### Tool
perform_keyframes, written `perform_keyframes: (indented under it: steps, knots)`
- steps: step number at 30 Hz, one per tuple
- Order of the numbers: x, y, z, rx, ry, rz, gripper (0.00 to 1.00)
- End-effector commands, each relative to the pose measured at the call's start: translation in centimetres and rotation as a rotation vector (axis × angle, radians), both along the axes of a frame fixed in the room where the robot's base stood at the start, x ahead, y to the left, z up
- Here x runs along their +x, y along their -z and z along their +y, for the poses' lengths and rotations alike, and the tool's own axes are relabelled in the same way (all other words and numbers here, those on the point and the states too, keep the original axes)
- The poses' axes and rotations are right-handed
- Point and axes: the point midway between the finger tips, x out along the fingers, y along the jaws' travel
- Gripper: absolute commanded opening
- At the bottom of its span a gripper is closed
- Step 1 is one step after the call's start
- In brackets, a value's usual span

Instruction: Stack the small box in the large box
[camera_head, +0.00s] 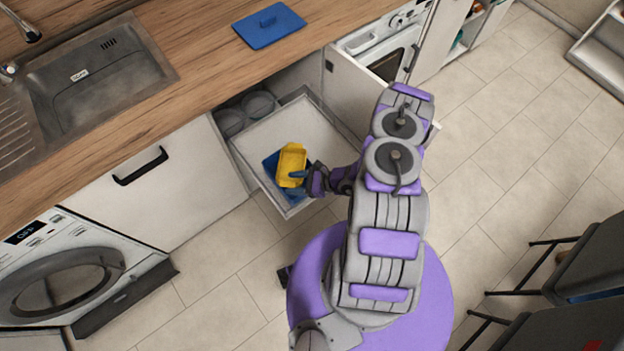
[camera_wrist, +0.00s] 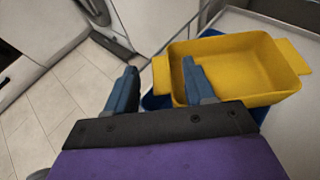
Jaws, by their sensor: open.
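The yellow small box (camera_head: 291,164) is in an open white drawer, over the blue large box (camera_head: 272,162). In the wrist view the yellow box (camera_wrist: 245,65) appears upright and empty, with a tab handle at each end. The blue box (camera_wrist: 155,99) shows only at its edges beneath and behind it. I cannot tell whether the yellow box is fully seated in the blue one. My gripper (camera_head: 303,178) is open at the near side of the yellow box. In the wrist view, one finger of my gripper (camera_wrist: 160,80) overlaps the yellow box's interior and the other is outside it.
The open drawer (camera_head: 325,140) has bare floor to the right of the boxes. Pots (camera_head: 258,104) sit in the cabinet behind it. A blue lid-like board (camera_head: 268,25) lies on the wooden counter. An open door (camera_head: 350,95) stands right of the drawer. Chairs (camera_head: 570,270) stand at right.

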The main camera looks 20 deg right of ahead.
Motion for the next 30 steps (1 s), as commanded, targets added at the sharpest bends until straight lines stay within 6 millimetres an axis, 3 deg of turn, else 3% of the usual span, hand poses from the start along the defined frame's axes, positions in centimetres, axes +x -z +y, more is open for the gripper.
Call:
perform_keyframes:
  steps: [9, 15, 19, 23, 30]
  knots:
    - [-2.8, -2.6, -5.1, -0.001, 0.005, -0.002, 0.54]
    - [-3.6, -3.2, -6.4, -0.001, 0.001, -0.002, 0.54]
    - [-3.1, -4.6, -6.3, -0.006, -0.034, -0.027, 0.54]
    - [-1.5, -8.3, -5.2, -0.017, -0.131, -0.095, 0.54]
    - [0.4, -17.2, -2.1, -0.063, -0.382, -0.249, 0.54]
